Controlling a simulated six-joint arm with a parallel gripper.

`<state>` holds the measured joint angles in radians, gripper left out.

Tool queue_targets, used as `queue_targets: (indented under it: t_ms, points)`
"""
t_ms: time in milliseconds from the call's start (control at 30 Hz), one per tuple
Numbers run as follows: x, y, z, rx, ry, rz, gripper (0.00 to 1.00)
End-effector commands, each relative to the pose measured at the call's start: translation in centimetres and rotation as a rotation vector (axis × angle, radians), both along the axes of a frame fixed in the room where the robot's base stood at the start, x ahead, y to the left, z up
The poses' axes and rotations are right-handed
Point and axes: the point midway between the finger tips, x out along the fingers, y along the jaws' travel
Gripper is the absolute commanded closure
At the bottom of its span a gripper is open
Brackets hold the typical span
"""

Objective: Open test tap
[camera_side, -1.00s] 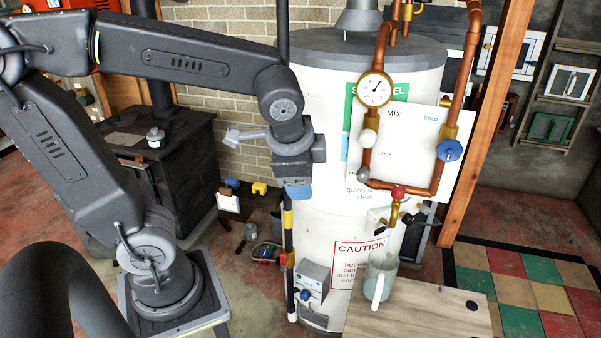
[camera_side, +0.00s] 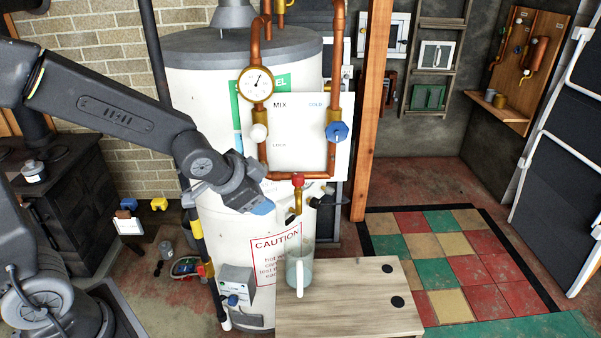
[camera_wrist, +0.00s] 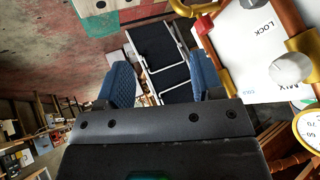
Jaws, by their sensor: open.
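The test tap (camera_side: 297,192) is brass with a red knob, on the copper pipe below the white MIX panel (camera_side: 285,120). A clear jug (camera_side: 299,270) with a white handle stands under its spout. My gripper (camera_side: 262,208) has blue fingers and points right and down, just left of the tap; I see no contact. In the wrist view the two blue fingers (camera_wrist: 163,82) are apart with nothing held between them. A brass fitting (camera_wrist: 195,7) shows at the top there; I cannot tell whether it is the tap.
The white tank (camera_side: 200,95) stands behind the pipes. A gauge (camera_side: 257,83), a white knob (camera_side: 258,132) and a blue knob (camera_side: 336,132) sit above the tap. The jug stands on a wooden bench top (camera_side: 350,310). A wooden post (camera_side: 371,120) rises to the right.

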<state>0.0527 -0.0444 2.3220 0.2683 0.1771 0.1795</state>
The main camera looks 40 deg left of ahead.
Motion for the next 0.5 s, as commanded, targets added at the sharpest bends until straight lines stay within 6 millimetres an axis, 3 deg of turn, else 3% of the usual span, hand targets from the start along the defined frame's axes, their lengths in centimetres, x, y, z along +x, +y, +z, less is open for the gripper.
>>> queue_targets:
  t_ms: [200,500]
  points:
    - [3.9,0.1,-3.6,-0.16,-0.222,0.044,0.39]
    - [5.9,2.1,-6.3,-0.347,-0.561,0.14,0.39]
